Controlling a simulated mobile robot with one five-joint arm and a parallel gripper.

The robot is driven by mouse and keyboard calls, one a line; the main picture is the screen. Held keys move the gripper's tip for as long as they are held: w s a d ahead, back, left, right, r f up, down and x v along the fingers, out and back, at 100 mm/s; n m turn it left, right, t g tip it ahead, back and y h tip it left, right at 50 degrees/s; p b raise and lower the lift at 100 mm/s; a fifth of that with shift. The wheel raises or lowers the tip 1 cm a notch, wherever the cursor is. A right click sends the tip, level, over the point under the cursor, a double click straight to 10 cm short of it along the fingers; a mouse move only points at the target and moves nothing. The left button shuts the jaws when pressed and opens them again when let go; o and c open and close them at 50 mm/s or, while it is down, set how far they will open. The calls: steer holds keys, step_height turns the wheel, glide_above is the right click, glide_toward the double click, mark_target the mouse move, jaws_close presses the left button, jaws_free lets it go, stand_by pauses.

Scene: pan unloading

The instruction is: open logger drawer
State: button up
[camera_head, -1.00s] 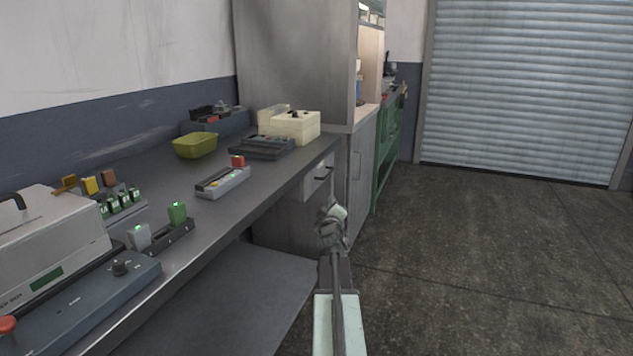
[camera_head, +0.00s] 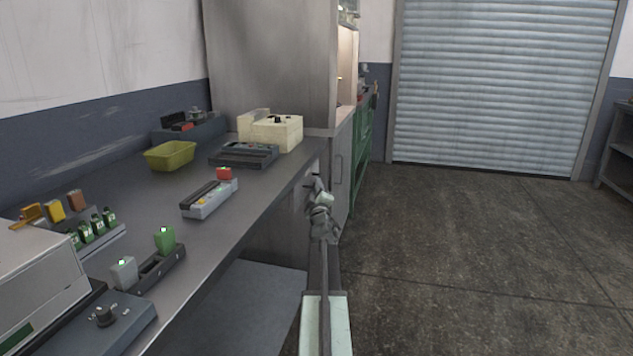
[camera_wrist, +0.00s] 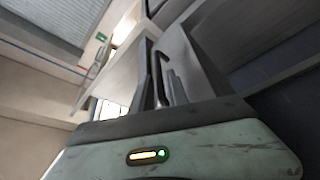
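The drawer (camera_head: 311,168) is set under the far right end of the grey workbench. Its front is mostly hidden behind my gripper in the head view, and I see no clear gap around it. In the wrist view, a grey front (camera_wrist: 184,66) carries a dark bar handle (camera_wrist: 163,78), close ahead of my wrist. My gripper (camera_head: 314,184) is at the drawer front, around the handle's height. Contact with the handle cannot be told. Its fingers are too small and overlapped to show whether they are open or shut.
The workbench (camera_head: 262,210) holds a green bin (camera_head: 170,156), a cream box (camera_head: 276,132), a dark tray (camera_head: 244,155) and a grey module (camera_head: 209,198). A tall cabinet (camera_head: 270,65) stands behind the drawer. The floor (camera_head: 450,260) to the right is clear.

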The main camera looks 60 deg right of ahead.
steer(key=x, duration=0.3)
jaws_close()
stand_by(1.4)
